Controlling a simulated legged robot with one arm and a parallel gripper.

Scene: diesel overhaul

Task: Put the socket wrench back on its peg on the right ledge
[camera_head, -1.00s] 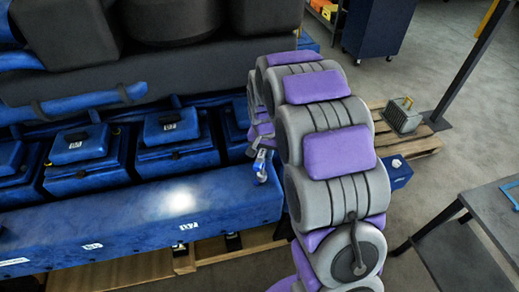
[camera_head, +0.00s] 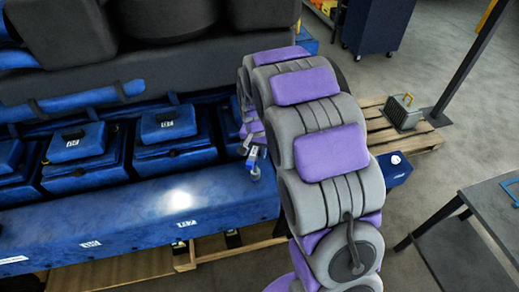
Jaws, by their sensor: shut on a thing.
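My gripper (camera_head: 252,155) hangs at the end of my grey and purple arm, left of the arm's thick links, above the right part of the engine's long blue front ledge (camera_head: 130,230). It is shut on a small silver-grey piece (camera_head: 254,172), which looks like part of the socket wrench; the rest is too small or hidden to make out. At the right, past my arm, a blue ledge end (camera_head: 391,173) shows with a small whitish piece (camera_head: 396,159) on top. I cannot tell whether that is the peg. My arm hides much of the area between.
Blue engine covers (camera_head: 175,140) line the back of the ledge. Wooden pallets (camera_head: 420,140) lie under the engine, and a grey box (camera_head: 402,110) sits on one at the right. A dark table (camera_head: 495,215) stands at the lower right, with open floor between.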

